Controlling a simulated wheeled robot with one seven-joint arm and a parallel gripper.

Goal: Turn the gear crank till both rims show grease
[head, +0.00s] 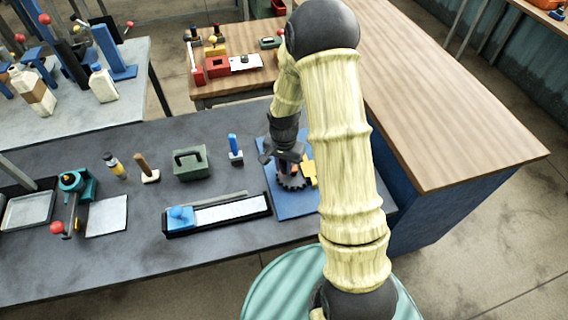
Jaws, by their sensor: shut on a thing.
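The gear stand is a blue base plate (283,206) on the dark bench, right of its middle. It carries a dark toothed gear (291,184) and a yellow part (310,170) beside it. My gripper (284,163) reaches down from behind over the gear, shut on the crank. The gripper mostly hides the crank. My arm covers the right side of the stand. A second gear cannot be made out, and grease on the rims is too small to tell.
Left of the stand are a blue-handled tool (235,150), a green box (190,162) and a long black tray (217,213) with a white sheet. A teal device (76,185) stands farther left. A wood-topped counter (445,110) borders the right. The bench's front left is clear.

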